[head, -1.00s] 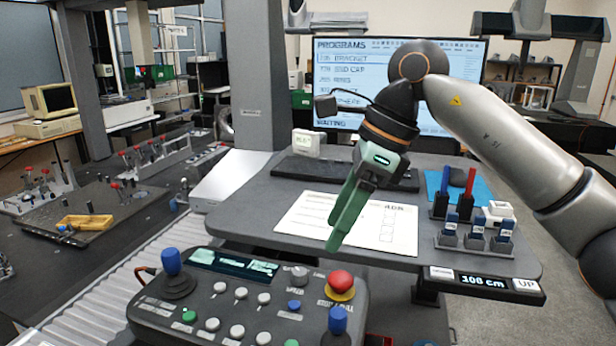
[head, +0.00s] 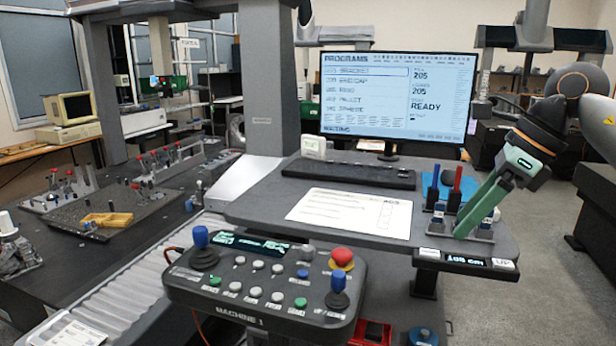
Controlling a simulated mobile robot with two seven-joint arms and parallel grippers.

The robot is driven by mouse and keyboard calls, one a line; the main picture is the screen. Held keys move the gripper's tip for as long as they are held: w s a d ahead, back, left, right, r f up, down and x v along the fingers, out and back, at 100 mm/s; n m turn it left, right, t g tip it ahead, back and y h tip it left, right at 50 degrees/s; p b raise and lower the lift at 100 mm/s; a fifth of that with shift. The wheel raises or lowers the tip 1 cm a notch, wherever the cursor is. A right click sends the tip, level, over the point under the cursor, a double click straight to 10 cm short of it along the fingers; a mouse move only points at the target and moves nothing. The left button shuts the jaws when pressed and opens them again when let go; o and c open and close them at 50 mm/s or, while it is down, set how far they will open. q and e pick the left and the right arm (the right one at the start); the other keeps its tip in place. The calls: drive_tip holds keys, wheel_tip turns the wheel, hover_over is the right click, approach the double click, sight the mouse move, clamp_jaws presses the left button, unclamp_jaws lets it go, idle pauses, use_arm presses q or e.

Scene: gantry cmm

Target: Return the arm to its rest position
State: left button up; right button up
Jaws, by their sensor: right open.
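My right gripper (head: 468,228), with green fingers and a dark body with an orange band, is in the right part of the head view. Its arm comes in from the right edge. It is open with nothing seen between its fingers, which point down and to the left. It appears in front of the small rack (head: 437,231) on the right side of the desk and hides part of it. I cannot tell how far the fingertips are from the rack. My left gripper is not in view.
The grey desk (head: 262,205) carries a keyboard (head: 350,174), a paper sheet (head: 350,212) and a monitor (head: 398,100). A control panel (head: 262,285) with joysticks and a red button stands in front. A fixture plate (head: 150,212) lies at left. Floor (head: 560,235) shows clear at right.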

drive_tip(key=d+m, duration=0.2)
drive_tip(key=d, duration=0.6)
drive_tip(key=a+f+m+t+y, duration=0.1)
drive_tip(key=a+f+m+y, duration=0.3)
drive_tip(key=a+f+y, duration=0.75)
wheel_tip(320, 180, down, 12)
drive_tip(key=m+t+h, duration=0.2)
drive_tip(key=m+t, duration=0.5)
drive_tip(key=m, duration=0.5)
drive_tip(key=s+d+f+m+t+h, duration=0.1)
drive_tip(key=s+d+f+m+h, duration=0.3)
drive_tip(key=f+m, duration=0.3)
drive_tip(key=s+d+f+m+t+h, duration=0.1)
drive_tip(key=s+d+f+m+h, duration=0.2)
drive_tip(key=d+f+m+h, duration=0.45)
drive_tip(key=s+d+f+m+g+h, duration=0.1)
drive_tip(key=s+d+f+m+g, duration=0.1)
drive_tip(key=s+f, duration=0.45)
drive_tip(key=s+d+f+m+g+h, duration=0.1)
drive_tip(key=s+d+f+m+g, duration=0.15)
drive_tip(key=s+f, duration=0.45)
drive_tip(key=s+a+m+t+y+p, duration=0.1)
drive_tip(key=a+m, duration=0.8)
drive_tip(key=a, duration=1)
drive_tip(key=shift+s+a+r+y+p, duration=0.4)
drive_tip(key=shift+s+r+p, duration=0.05)
drive_tip(key=shift+s, duration=0.6)
